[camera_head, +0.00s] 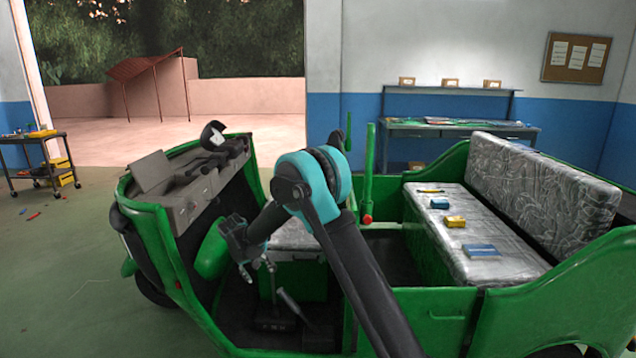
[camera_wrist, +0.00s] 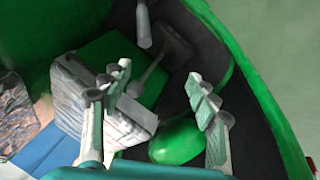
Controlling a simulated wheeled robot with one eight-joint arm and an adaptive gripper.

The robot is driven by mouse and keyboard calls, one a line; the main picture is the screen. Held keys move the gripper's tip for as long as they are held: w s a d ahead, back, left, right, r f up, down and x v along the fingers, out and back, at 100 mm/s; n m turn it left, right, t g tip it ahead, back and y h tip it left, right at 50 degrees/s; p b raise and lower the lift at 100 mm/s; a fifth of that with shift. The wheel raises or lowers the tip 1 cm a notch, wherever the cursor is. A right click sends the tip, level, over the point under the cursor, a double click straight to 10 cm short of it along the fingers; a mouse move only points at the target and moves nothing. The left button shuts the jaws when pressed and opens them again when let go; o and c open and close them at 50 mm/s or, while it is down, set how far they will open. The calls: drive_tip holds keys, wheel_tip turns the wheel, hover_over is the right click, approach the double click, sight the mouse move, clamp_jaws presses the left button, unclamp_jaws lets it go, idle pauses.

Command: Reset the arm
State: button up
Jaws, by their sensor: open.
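My arm reaches from the bottom of the head view, bends at a teal elbow and points down into the front cabin of the green rickshaw (camera_head: 455,300). My gripper (camera_head: 257,267) hangs above the cabin floor, near the grey front seat (camera_head: 292,236). In the wrist view my gripper (camera_wrist: 158,88) has its two fingers spread apart, with nothing held between them. A rounded green part (camera_wrist: 180,142) of the rickshaw shows below and between the fingers. The patterned grey seat cushion (camera_wrist: 130,122) shows behind the left finger.
A lever (camera_head: 272,285) and a pedal-like block rise from the cabin floor close to my gripper. The dashboard (camera_head: 185,190) is to the left. Small items lie on the rear bench (camera_head: 480,235). A workbench (camera_head: 450,130) and a tool cart (camera_head: 40,160) stand farther back.

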drive_tip(key=s+d+r+m, duration=0.1)
drive_tip(key=s+d+r, duration=0.25)
drive_tip(key=d, duration=0.55)
drive_tip(key=s+d+r+m+y, duration=0.1)
drive_tip(key=s+d+r, duration=0.25)
drive_tip(key=d, duration=0.55)
drive_tip(key=s+d+r, duration=0.3)
drive_tip(key=s+d, duration=0.2)
drive_tip(key=d, duration=0.4)
drive_tip(key=s+d+f+m, duration=0.1)
drive_tip(key=s+d, duration=0.3)
drive_tip(key=s, duration=0.3)
drive_tip(key=s+d+f+m, duration=0.1)
drive_tip(key=s+d, duration=0.4)
drive_tip(key=s, duration=0.3)
drive_tip(key=s+d+f+y, duration=0.1)
drive_tip(key=s+d, duration=0.3)
drive_tip(key=s, duration=0.3)
drive_tip(key=shift+s+d+f+m, duration=0.15)
drive_tip(key=shift+s+d+m, duration=0.1)
drive_tip(key=shift+m, duration=0.15)
drive_tip(key=shift+c, duration=0.6)
